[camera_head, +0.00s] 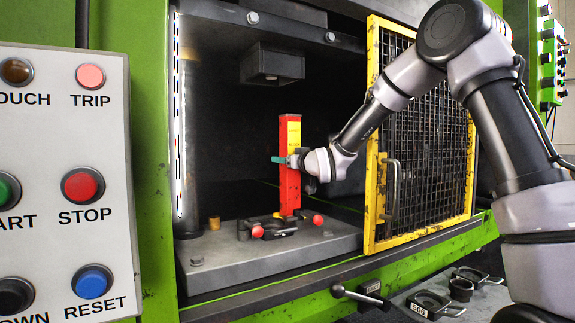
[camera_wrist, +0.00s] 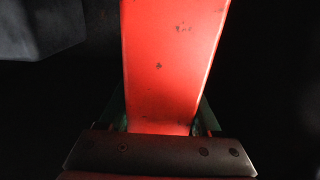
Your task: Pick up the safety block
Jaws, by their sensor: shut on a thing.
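The safety block (camera_head: 289,190) is a tall red post with a yellow label near its top. It stands upright inside the press, above the lower plate. Whether its foot touches the plate or the parts there, I cannot tell. My gripper (camera_head: 281,160) comes from the right and is shut on the block at about mid-height, with a teal finger showing at its left. In the wrist view the block's red, scuffed face (camera_wrist: 170,65) fills the middle, between the fingers of my gripper (camera_wrist: 163,125).
The lower plate (camera_head: 240,265) carries dark fittings with red knobs (camera_head: 318,220). The upper ram (camera_head: 272,65) hangs above. A yellow mesh guard (camera_head: 425,140) stands open at the right, close to my arm. A button panel (camera_head: 65,180) is at left; dark dies (camera_head: 435,303) lie lower right.

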